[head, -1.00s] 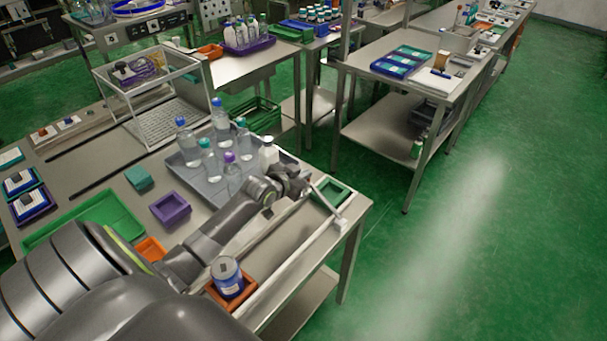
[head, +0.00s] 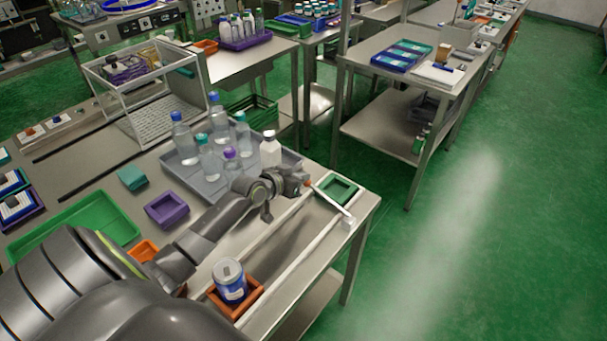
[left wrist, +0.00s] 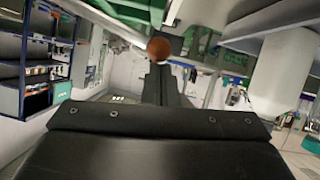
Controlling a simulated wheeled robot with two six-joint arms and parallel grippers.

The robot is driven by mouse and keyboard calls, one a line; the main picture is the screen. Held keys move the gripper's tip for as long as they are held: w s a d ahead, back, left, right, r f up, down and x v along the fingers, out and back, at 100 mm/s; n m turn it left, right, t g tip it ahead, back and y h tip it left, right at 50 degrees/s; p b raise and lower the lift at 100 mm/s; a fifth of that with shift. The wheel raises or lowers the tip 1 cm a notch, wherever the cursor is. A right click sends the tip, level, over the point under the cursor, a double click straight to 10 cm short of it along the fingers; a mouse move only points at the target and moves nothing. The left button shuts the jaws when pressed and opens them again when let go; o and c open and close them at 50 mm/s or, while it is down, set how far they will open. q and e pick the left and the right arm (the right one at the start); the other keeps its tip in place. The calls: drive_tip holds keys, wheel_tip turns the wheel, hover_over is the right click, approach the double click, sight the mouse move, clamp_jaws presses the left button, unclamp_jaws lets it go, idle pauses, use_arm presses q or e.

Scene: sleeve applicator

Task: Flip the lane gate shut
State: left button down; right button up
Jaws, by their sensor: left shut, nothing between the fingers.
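The lane gate (head: 331,201) is a thin white bar. It runs from a white block (head: 348,222) at the table's right end to a small orange-brown knob (head: 308,183). Two pale rails run along the table's front side, and the bar slants across their far end. My left gripper (head: 301,182) is shut and empty, with its fingertips right at the knob. In the left wrist view the round knob (left wrist: 159,49) is just beyond the shut fingertips (left wrist: 157,73); I cannot tell whether they touch. My right gripper is not in view.
A blue-and-white can (head: 230,284) stands in an orange tray (head: 250,305) at the rails' near end. A grey tray (head: 184,181) of several bottles is behind my left arm. A small green tray (head: 351,186) lies beyond the gate. The table's right edge is close to the white block.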

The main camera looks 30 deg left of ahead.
use_arm(q)
drive_tip(key=f+b, duration=0.1)
drive_tip(key=a+f+b, duration=0.1)
drive_tip(key=f, duration=0.1)
drive_tip(key=shift+n+h+b, duration=0.4)
drive_tip(key=shift+f+b, duration=0.35)
drive_tip(key=shift+b, duration=0.1)
drive_tip(key=shift+a+f, duration=0.1)
drive_tip(key=shift+f, duration=0.05)
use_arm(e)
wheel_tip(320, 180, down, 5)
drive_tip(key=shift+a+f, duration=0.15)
use_arm(q)
drive_tip(key=p+v, duration=0.2)
drive_tip(key=v, duration=1.5)
drive_tip(key=shift+s, duration=0.2)
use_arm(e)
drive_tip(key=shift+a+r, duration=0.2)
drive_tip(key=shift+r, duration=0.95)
